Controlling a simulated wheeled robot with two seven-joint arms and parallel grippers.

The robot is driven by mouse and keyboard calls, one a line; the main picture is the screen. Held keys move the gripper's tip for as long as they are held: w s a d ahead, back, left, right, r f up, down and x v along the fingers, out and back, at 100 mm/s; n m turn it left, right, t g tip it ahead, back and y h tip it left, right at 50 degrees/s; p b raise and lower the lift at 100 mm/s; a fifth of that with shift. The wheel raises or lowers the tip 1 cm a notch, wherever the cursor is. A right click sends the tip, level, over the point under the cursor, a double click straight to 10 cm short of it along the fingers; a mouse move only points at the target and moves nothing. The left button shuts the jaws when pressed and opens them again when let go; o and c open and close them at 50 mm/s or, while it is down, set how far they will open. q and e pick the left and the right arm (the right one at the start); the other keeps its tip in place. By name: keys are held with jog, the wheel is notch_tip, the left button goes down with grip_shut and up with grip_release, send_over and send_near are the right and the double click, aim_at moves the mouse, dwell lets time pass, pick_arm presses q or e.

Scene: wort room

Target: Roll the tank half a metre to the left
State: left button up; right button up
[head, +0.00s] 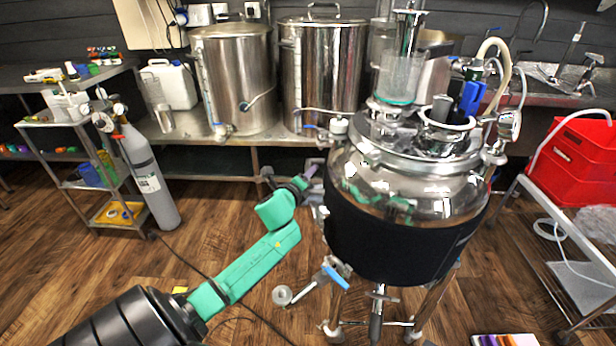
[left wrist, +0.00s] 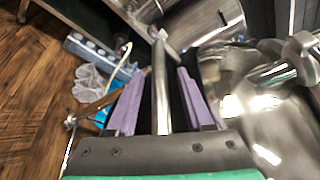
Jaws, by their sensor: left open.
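The tank (head: 400,235) is a shiny steel vessel with a black jacket, standing upright on legs with casters (head: 331,328), right of centre in the head view. Its lid carries a glass column, hoses and a gauge. My left gripper (head: 312,172) is at the tank's left side, just below lid level. In the left wrist view the purple fingers (left wrist: 161,76) are open, one on each side of a slim metal bar (left wrist: 162,98). The tank's curved steel wall (left wrist: 265,105) fills the right of that view. My right gripper is out of view.
A gas cylinder (head: 147,180) and a small shelf cart (head: 72,150) stand at the left. Two steel kettles (head: 236,85) sit on the back bench. A cart with red crates (head: 575,155) is close at the right. The wooden floor left of the tank is mostly open, with cables across it.

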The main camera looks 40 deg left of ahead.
pick_arm(q)
grip_shut()
dwell(1.4)
